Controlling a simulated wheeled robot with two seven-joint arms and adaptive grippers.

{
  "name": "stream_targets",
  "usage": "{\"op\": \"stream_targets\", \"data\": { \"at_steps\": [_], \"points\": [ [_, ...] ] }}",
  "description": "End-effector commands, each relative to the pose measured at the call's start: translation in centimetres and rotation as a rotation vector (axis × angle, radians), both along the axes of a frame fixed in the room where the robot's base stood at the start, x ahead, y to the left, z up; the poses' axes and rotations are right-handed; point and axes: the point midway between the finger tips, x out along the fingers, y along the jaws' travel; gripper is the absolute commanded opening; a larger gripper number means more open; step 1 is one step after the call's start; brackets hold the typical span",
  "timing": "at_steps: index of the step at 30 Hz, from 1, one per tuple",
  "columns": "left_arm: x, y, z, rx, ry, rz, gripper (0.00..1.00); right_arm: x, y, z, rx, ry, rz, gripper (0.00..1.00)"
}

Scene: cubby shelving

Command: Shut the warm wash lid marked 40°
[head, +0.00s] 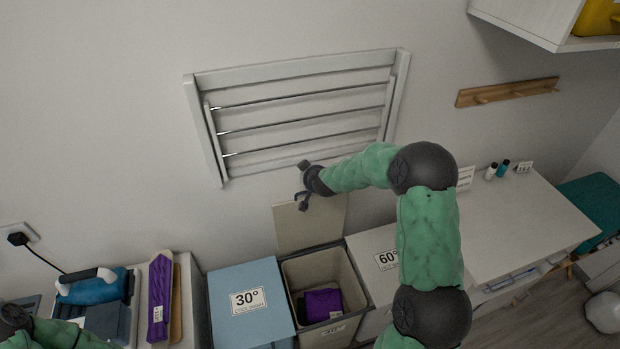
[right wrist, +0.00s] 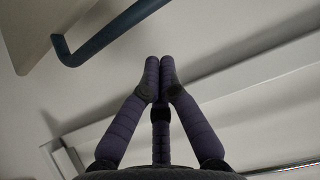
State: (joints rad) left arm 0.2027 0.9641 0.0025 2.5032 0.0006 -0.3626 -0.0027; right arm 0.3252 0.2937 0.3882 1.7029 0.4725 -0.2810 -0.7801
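The 40° bin (head: 352,271) stands open in the head view, with a dim label on its front and purple and dark cloth inside. Its beige lid (head: 318,226) is raised, upright against the wall behind the bin. My right gripper (head: 301,186) is in front of the wall by the lid's upper edge, partly overlapping it. In the right wrist view its fingertips (right wrist: 160,66) are together with nothing between them. A dark blue bar handle (right wrist: 105,36) on a pale panel shows ahead and left, apart from the fingers. My left gripper is out of view.
The closed blue 30° lid (head: 246,322) is left of the bin, and the white 60° lid (head: 372,243) is right. A wall rack (head: 300,95) hangs above. An iron (head: 92,288) and purple item (head: 159,297) sit left.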

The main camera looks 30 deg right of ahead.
Motion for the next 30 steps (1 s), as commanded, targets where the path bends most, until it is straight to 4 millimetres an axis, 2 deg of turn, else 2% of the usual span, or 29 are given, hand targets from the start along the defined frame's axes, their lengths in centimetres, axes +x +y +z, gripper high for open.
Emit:
{"op": "stream_targets", "data": {
  "at_steps": [6,18,30],
  "points": [
    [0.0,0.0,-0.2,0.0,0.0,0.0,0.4,1.8,-0.4,-1.6,0.001,0.001,0.001,0.0],
    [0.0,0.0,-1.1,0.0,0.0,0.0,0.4,-1.7,0.4,-2.2,-0.001,0.0,-0.001,0.0],
    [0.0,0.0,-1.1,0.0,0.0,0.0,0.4,-2.1,0.5,-2.3,0.0,0.0,0.0,0.0]
  ]
}}
